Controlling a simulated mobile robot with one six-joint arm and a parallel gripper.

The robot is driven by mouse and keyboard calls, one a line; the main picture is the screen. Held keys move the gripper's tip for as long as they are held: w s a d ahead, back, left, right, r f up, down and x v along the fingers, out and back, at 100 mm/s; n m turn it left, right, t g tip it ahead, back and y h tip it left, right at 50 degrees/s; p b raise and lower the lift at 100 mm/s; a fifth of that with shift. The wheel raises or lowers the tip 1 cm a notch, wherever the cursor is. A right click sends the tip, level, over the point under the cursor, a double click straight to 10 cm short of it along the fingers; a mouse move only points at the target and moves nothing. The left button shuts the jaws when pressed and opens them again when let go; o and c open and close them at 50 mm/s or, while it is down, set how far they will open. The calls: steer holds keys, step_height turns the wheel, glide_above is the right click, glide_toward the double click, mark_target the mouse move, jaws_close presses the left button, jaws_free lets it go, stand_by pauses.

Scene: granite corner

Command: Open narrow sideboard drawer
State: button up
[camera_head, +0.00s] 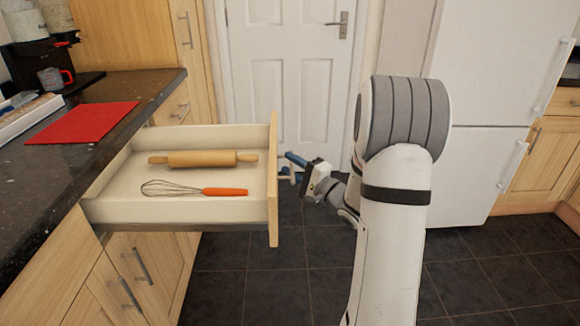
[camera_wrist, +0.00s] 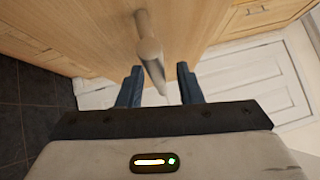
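The sideboard drawer (camera_head: 185,210) stands pulled far out from under the dark counter, with its wooden front (camera_head: 273,200) facing right. Inside it lie a wooden rolling pin (camera_head: 205,158) and a whisk with an orange handle (camera_head: 225,191). My gripper (camera_head: 290,166) is at the outer side of the drawer front, by its handle (camera_head: 285,177). In the wrist view, the bar handle (camera_wrist: 150,47) runs between the two blue fingers of my gripper (camera_wrist: 158,78). The fingers are apart, with a visible gap on each side of the handle.
A dark counter (camera_head: 150,88) on the left bears a red mat (camera_head: 82,122) and a coffee machine with a mug (camera_head: 52,78). A white door (camera_head: 285,75) is behind, and a white fridge (camera_head: 490,60) stands at the right. Dark tiled floor (camera_head: 285,285) is free beside the drawer.

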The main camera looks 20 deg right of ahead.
steer(key=shift+s, duration=0.1)
steer(key=p+v, duration=0.1)
steer(key=v, duration=0.6)
steer(key=shift+s+d, duration=0.2)
steer(key=shift+s, duration=0.05)
